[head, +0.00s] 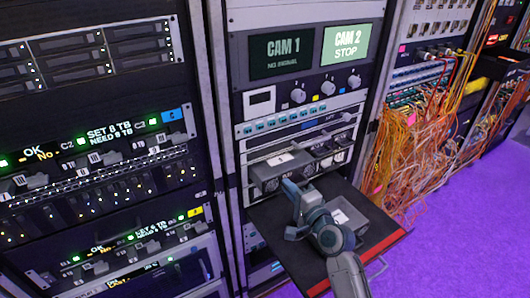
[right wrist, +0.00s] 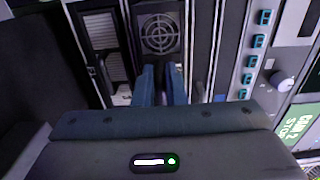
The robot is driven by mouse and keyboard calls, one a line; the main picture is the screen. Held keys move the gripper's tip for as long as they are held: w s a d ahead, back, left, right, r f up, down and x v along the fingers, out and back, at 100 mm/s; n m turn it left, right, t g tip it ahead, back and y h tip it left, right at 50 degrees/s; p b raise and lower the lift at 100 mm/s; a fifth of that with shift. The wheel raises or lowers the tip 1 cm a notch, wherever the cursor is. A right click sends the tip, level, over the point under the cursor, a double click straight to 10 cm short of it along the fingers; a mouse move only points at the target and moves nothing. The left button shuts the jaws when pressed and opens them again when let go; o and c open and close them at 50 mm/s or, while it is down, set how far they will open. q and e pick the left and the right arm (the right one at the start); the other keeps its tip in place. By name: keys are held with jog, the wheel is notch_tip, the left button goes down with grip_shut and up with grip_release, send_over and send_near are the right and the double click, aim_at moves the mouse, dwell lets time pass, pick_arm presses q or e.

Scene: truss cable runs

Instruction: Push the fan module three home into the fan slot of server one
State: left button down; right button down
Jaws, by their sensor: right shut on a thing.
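My right gripper (head: 290,187) is at the front of a grey unit with a white label (head: 284,160) in the rack, just above the pulled-out shelf. In the right wrist view its two blue fingers (right wrist: 164,88) are nearly together, closed on a small part between them that is mostly hidden. Right beyond the fingertips is a dark module face with a round fan grille (right wrist: 159,34). I cannot read a number on it, nor tell how deep it sits in its slot. My left gripper is not in view.
The dark shelf with a red front edge (head: 378,247) lies below my right arm, with a grey box (head: 347,218) on it. The CAM 1 and CAM 2 panel (head: 303,50) is above. Orange cables (head: 425,150) hang at the right. Purple floor (head: 470,230) is clear.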

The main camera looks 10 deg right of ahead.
jog(key=c, duration=1.4)
grip_release()
jog(key=shift+r, duration=0.1)
jog(key=b+v, duration=0.1)
jog(key=v, duration=0.9)
jog(key=shift+s, duration=0.4)
jog(key=shift+d, duration=0.15)
